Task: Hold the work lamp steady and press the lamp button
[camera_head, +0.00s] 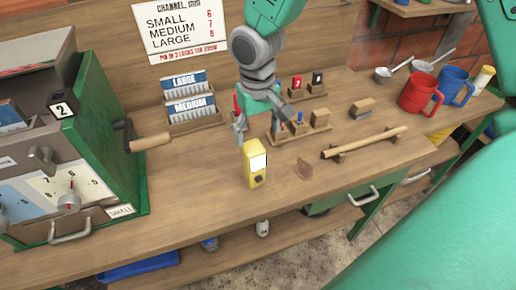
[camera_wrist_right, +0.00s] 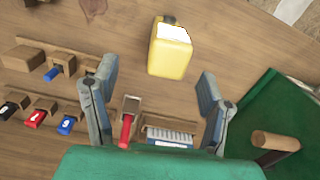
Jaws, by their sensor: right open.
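The work lamp (camera_head: 254,173) is a small yellow block with a white lit panel and a dark round button low on its front. It stands upright on the wooden bench. My right gripper (camera_head: 268,130) is open and empty behind the lamp, apart from it. In the right wrist view the lamp (camera_wrist_right: 170,57) lies ahead of the open fingers (camera_wrist_right: 158,75), roughly in line with the gap between them. My left gripper is not in view.
A green machine (camera_head: 95,140) with a wooden-handled crank (camera_head: 150,142) stands left. Card racks (camera_head: 190,108) and wooden holders (camera_head: 300,128) sit behind the lamp. A wooden bar (camera_head: 365,142) and mugs (camera_head: 418,92) are right. Bench just left of the lamp is clear.

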